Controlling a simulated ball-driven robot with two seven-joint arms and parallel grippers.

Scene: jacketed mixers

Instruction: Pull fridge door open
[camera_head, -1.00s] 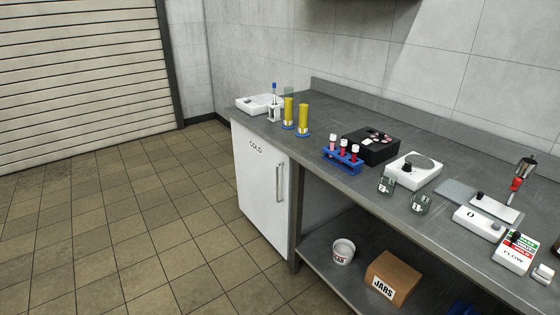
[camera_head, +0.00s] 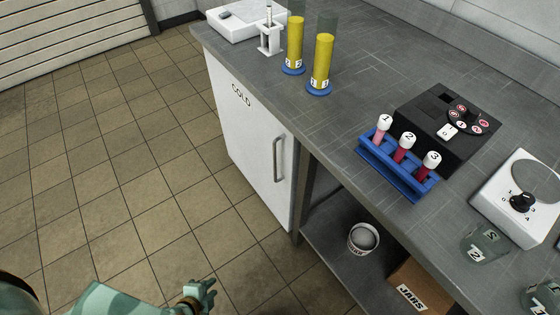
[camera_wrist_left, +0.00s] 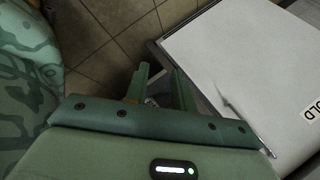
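The fridge door (camera_head: 245,140) is a white panel marked COLD under the left end of the bench, and it looks closed. Its upright metal handle (camera_head: 279,160) is near the door's right edge. My left gripper (camera_head: 207,289) is low at the bottom of the head view, over the floor in front of the door, apart from the handle. In the left wrist view, its two green fingers (camera_wrist_left: 160,85) stand apart with nothing clearly between them. My right gripper is not in view.
The grey bench top (camera_head: 350,60) carries yellow cylinders (camera_head: 320,62), a blue tube rack (camera_head: 397,167), a black device (camera_head: 445,130) and a white stirrer (camera_head: 525,200). A white tub (camera_head: 363,238) and a JARS box (camera_head: 410,290) sit on the shelf below. The tiled floor (camera_head: 120,160) before the door is clear.

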